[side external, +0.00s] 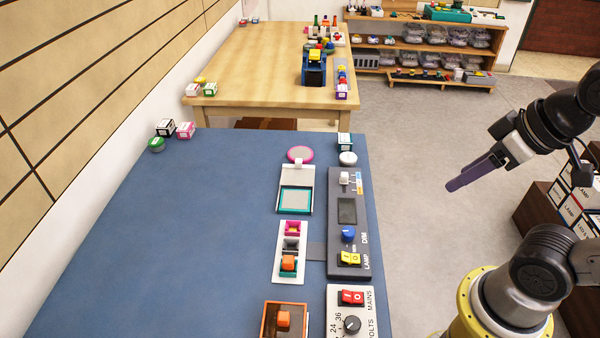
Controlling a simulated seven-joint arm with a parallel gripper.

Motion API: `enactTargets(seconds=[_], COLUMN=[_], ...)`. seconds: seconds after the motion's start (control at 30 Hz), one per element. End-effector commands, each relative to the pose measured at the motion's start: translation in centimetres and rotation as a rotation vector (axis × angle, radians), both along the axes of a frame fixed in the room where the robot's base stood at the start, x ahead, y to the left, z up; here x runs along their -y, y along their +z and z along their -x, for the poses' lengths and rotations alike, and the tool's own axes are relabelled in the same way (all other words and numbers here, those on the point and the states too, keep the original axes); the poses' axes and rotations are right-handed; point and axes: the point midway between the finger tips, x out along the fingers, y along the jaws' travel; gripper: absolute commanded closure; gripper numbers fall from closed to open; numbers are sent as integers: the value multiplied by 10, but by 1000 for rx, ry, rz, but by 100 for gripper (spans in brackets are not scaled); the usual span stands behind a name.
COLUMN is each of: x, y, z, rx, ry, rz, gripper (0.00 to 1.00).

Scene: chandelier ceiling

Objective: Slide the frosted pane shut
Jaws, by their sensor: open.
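A teal-framed unit (281,210) lies flat on the blue table, with a pale greyish panel (295,199) inside its frame and a whitish plate (297,176) at its far end. I cannot tell for certain which of these is the frosted pane, or how far it stands open. My gripper (453,186) is to the right, raised over the grey floor beyond the table's edge, well apart from the unit. Its dark purple fingers overlap in this side view, with nothing seen between them.
A grey control panel (347,258) with knobs and a switch stands right of the unit. A white block panel (276,255), an orange box (270,322) and a mains panel (338,302) lie nearer. A pink disc (300,154) stands behind.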

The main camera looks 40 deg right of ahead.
Motion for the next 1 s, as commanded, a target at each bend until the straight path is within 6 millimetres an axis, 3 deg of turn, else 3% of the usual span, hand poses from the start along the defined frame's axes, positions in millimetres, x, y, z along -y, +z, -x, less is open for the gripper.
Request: enactTargets(seconds=[0.17, 0.37, 0.57, 0.7, 0.83, 1.0], x=[0, 0, 1, 1, 2, 3], y=[2, 60, 110, 135, 146, 144], z=[4, -24, -76, -124, -172, -235], rx=[-21, 14, -12, -47, -83, -135], ry=[-72, -211, -337, -423, -497, -582], rz=[-37, -115, -176, -212, -237, -257], gripper=[45, 45, 45, 45, 45, 45])
